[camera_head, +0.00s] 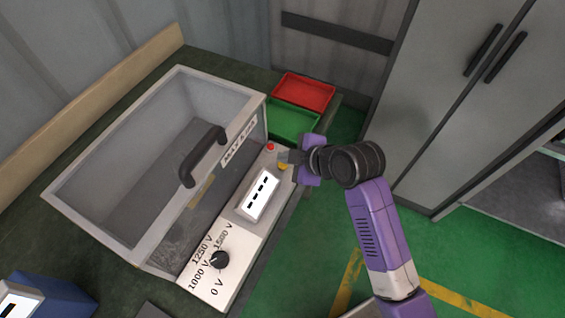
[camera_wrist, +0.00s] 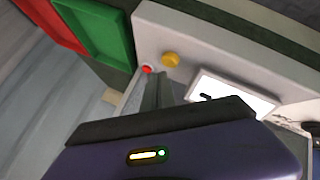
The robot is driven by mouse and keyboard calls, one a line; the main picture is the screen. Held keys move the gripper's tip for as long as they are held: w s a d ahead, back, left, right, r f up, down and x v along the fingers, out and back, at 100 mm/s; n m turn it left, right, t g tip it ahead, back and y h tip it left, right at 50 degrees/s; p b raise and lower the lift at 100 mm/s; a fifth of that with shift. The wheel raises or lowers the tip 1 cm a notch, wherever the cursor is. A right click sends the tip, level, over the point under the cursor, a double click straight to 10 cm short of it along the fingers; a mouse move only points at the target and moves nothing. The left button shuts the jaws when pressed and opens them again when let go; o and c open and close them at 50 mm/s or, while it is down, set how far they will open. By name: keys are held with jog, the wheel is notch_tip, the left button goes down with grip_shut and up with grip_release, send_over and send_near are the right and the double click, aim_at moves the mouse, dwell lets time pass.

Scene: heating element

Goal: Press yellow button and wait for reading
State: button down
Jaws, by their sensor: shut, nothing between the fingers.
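The yellow button (camera_head: 283,167) is at the far end of the machine's front panel, beside my gripper's tip in the head view. In the wrist view the yellow button (camera_wrist: 170,59) shows clear of my fingers, just beyond their tips. My gripper (camera_head: 285,157) is shut and empty, close to the panel; its fingers (camera_wrist: 158,76) point toward the buttons. Whether it touches the panel cannot be told. The white display (camera_head: 259,195) shows several dark dashes and no digits. It is partly hidden by my gripper in the wrist view (camera_wrist: 235,94).
A red button (camera_head: 270,147) sits close to the yellow one. A black knob (camera_head: 219,260) with voltage labels is at the panel's near end. The clear-walled chamber with a black handle (camera_head: 202,154) stands behind the panel. Green (camera_head: 293,119) and red (camera_head: 304,91) trays lie beyond.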

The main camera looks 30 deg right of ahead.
aim_at(286, 166)
jog(key=shift+f, duration=0.1)
jog(key=shift+f, duration=0.3)
jog(key=shift+f+b, duration=0.4)
jog(key=shift+f, duration=0.1)
dwell(0.8)
jog(key=shift+r, duration=0.1)
jog(key=shift+r+p, duration=0.8)
jog(key=shift+p, duration=0.15)
jog(key=shift+r, duration=0.1)
notch_tip(286, 166, up, 5)
jog(key=p, duration=0.4)
jog(key=shift+p, duration=0.4)
dwell(0.3)
